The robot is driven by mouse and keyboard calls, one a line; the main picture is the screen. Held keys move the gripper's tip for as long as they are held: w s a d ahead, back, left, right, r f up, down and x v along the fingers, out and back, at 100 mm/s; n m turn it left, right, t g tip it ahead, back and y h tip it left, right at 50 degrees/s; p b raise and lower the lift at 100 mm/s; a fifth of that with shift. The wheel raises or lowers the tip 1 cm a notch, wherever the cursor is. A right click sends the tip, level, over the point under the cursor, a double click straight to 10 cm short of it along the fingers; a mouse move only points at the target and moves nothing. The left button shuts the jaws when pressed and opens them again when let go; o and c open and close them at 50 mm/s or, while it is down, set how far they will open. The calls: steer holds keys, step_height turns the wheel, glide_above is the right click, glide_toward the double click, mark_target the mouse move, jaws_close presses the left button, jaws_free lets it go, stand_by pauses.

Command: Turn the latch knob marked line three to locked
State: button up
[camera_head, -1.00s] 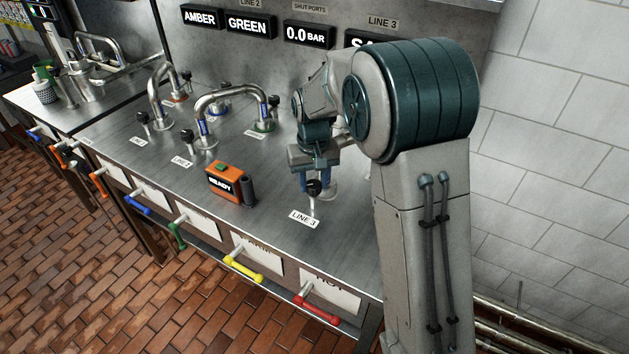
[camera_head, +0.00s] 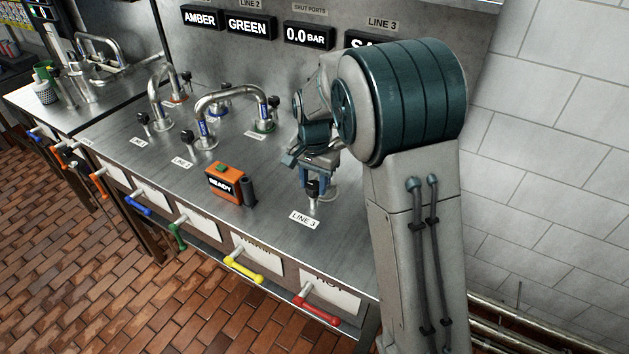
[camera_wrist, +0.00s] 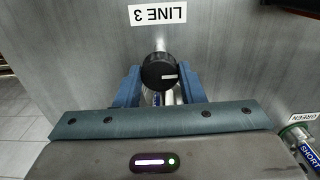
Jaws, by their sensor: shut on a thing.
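The line three knob (camera_wrist: 158,71) is a round black knob with a pale pointer mark, which points right in the wrist view. It also shows in the head view (camera_head: 313,189) on a short metal stem behind the LINE 3 label (camera_head: 304,220). The label is upside down in the wrist view (camera_wrist: 158,14). My gripper (camera_wrist: 160,80) has its blue fingers shut on the knob, one on either side. In the head view my gripper (camera_head: 316,174) comes down on the knob from above. Part of the stem and the pipe behind it is hidden.
An orange box (camera_head: 223,183) reading READY stands left of the knob. A curved pipe (camera_head: 232,94) and several other black knobs are further left. Coloured drawer handles (camera_head: 243,269) line the front. The steel bench (camera_head: 270,215) between the box and LINE 3 is clear.

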mark_target(313, 185)
stand_by(0.4)
steer(key=o, duration=0.7)
steer(key=shift+s, duration=0.1)
step_height(313, 185, up, 14)
steer(key=shift+f, duration=0.1)
